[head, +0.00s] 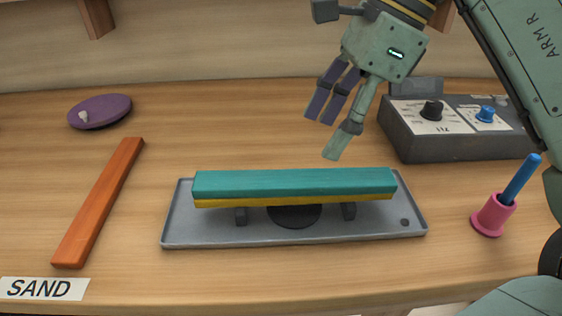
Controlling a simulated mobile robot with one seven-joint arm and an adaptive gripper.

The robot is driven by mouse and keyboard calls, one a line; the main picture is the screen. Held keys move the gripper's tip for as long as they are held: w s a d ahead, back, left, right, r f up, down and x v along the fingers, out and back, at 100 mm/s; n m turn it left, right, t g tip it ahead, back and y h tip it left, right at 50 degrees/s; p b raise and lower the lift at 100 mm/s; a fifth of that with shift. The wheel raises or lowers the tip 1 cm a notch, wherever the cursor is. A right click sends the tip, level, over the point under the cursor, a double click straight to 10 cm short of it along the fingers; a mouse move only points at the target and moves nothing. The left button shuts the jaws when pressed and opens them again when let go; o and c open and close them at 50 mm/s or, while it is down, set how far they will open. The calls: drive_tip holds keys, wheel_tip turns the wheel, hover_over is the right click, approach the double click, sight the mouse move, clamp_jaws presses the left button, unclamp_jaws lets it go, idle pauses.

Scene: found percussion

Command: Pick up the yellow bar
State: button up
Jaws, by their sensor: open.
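The yellow bar (310,201) lies across two dark supports on a grey tray (180,228) in the middle of the table. A teal bar (295,183) rests on top of it, so only a thin strip of its front side shows. My gripper (328,132) is open and empty above and behind the tray, apart from both bars. It has purple fingers on the left and a pale green finger on the right, pointing down.
An orange bar (99,203) lies left of the tray, near a label reading SAND (40,288). A purple disc (100,111) is at the back left. A grey box with knobs (455,145) and a pink cup (492,218) holding a blue stick (521,179) stand at right.

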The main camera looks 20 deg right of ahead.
sight(296, 178)
drive_tip(key=shift+w+a+f, duration=0.15)
drive_tip(key=shift+f, duration=0.25)
drive_tip(key=x, duration=0.3)
drive_tip(key=shift+a+f, duration=0.15)
drive_tip(key=shift+f, duration=0.15)
drive_tip(key=shift+p+x, duration=0.35)
drive_tip(key=shift+x, duration=2.7)
drive_tip(key=shift+c, duration=0.2)
drive_tip(key=c, duration=1.3)
drive_tip(key=shift+r, duration=0.1)
